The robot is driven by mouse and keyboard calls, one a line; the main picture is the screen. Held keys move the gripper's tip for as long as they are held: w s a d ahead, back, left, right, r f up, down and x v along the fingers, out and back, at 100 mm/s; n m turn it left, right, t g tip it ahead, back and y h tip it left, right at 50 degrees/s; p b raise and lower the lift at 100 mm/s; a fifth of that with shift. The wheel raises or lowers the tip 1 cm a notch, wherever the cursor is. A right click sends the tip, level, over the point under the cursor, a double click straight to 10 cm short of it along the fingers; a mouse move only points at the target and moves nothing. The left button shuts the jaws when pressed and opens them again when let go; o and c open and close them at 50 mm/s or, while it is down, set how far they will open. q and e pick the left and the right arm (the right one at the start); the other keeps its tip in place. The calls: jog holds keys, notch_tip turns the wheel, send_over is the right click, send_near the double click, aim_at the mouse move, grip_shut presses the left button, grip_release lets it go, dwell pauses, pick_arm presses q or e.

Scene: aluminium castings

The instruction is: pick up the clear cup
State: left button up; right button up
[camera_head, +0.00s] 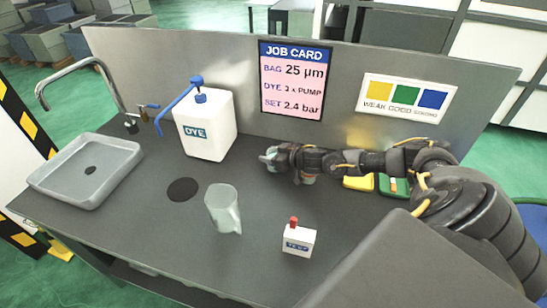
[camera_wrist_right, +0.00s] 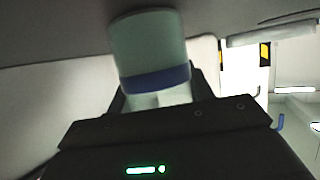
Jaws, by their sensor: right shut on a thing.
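My right gripper (camera_head: 277,158) reaches in from the right and is held over the bench, in front of the back panel. In the right wrist view it is shut on a pale, see-through cup (camera_wrist_right: 148,45) with a blue band, the clear cup. The cup sticks out beyond the dark gripper body, and its lower part lies between the jaws. In the head view the cup is too small and too hidden to make out clearly. My left gripper is not in view.
A translucent jug (camera_head: 222,208) and a small white box with a red top (camera_head: 299,238) stand in front. A white dye container (camera_head: 206,125), a black disc (camera_head: 182,190) and a grey sink (camera_head: 85,168) are left.

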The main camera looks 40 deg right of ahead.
jog(key=shift+r+b, duration=0.35)
jog(key=shift+r, duration=0.2)
notch_tip(320, 180, up, 2)
jog(key=shift+s+r+b, duration=0.15)
jog(key=shift+b, duration=0.3)
pick_arm(q)
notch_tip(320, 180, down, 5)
jog(key=b, duration=0.3)
pick_arm(e)
jog(key=s+r, duration=0.9)
jog(key=s, duration=0.4)
jog(key=shift+s+a+r, duration=0.3)
jog(key=shift+s+a, duration=0.05)
jog(key=shift+a, duration=0.05)
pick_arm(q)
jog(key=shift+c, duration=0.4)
